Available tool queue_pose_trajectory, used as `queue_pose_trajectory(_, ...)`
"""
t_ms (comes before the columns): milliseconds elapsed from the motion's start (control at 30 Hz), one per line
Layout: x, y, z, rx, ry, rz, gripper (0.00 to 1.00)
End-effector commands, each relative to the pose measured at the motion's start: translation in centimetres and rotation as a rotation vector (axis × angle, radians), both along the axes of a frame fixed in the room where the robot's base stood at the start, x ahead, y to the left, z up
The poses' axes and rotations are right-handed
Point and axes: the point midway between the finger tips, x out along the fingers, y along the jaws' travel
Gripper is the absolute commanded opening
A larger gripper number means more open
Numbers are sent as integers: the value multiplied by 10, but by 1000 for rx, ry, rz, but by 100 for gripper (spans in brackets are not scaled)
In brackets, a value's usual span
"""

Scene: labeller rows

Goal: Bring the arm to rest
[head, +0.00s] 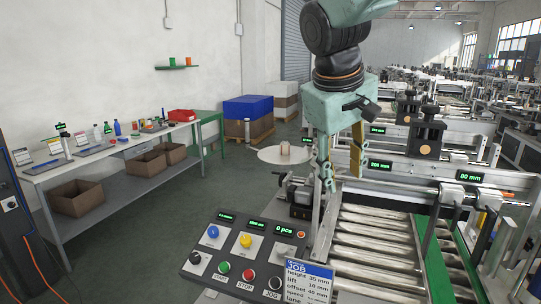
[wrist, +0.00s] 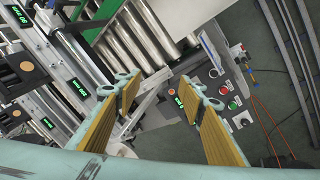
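My gripper (head: 340,165) hangs from my arm above the left end of the roller conveyor, in front of the labeller. Its two fingers are spread wide apart, with nothing between them. In the wrist view my gripper (wrist: 160,95) also shows open, with its yellow finger pads apart and the machine frame and control panel visible beyond. My arm comes down from the top of the head view.
The control panel (head: 246,257) with buttons and a job card (head: 308,284) stands below my gripper. Conveyor rollers (head: 378,240) and labeller rails with green displays (head: 475,176) lie right. A workbench (head: 100,155) stands left, with open floor (head: 170,225) between.

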Motion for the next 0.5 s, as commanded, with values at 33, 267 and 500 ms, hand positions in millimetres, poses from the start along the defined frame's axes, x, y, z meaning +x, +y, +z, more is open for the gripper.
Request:
queue_pose_trajectory(33, -9, -10, 4, 5, -6, -18, 37)
queue_pose_trajectory(267, -49, -40, 17, 30, -24, -88, 37)
queue_pose_trajectory(500, -95, -60, 21, 65, -36, -151, 37)
